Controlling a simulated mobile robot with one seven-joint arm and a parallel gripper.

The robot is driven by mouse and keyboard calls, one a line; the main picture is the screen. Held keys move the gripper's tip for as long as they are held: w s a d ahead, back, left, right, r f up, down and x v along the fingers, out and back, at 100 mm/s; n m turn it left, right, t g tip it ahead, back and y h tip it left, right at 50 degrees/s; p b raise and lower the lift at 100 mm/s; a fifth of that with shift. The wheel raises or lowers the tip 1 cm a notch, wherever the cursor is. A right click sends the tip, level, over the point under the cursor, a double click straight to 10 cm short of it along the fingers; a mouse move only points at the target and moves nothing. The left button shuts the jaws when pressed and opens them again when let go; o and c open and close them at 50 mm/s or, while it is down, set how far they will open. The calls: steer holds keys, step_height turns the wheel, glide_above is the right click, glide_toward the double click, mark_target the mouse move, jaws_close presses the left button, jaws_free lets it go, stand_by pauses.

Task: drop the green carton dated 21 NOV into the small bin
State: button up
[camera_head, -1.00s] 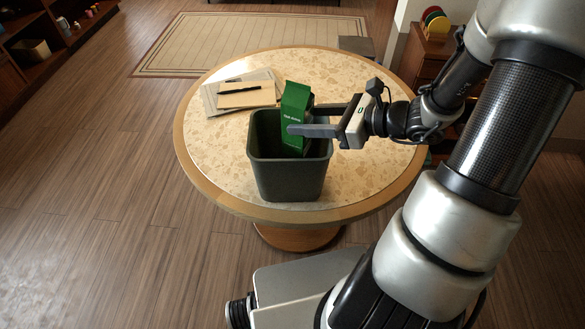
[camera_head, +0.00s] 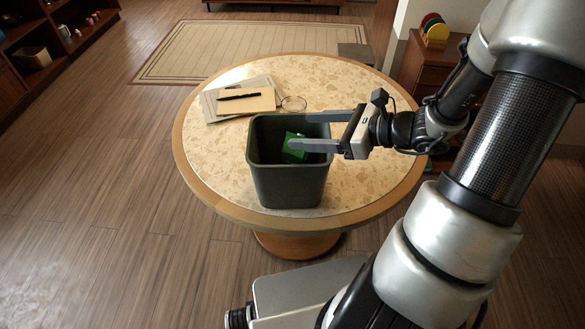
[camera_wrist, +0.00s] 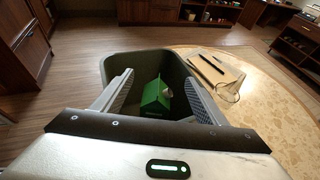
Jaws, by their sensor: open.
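The green carton (camera_head: 294,147) is down inside the small dark grey bin (camera_head: 288,185), with its upper part showing below the rim. It also shows in the wrist view (camera_wrist: 156,97), inside the bin (camera_wrist: 143,63) and between my fingers, apart from them. I cannot read a date on it. The bin stands upright on the round table (camera_head: 390,160). My gripper (camera_head: 288,132) is open and empty, its fingers reaching over the bin's right rim above the carton. The carton's lower part is hidden by the bin wall.
Papers or folders with a pen (camera_head: 240,97) lie behind the bin, with glasses (camera_head: 293,104) beside them. The table is clear to the left and right of the bin. A wooden cabinet with coloured plates (camera_head: 434,29) stands at the back right.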

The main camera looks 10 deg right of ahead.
steer(key=p+v, duration=0.2)
steer(key=v, duration=1.4)
steer(key=shift+r, duration=0.2)
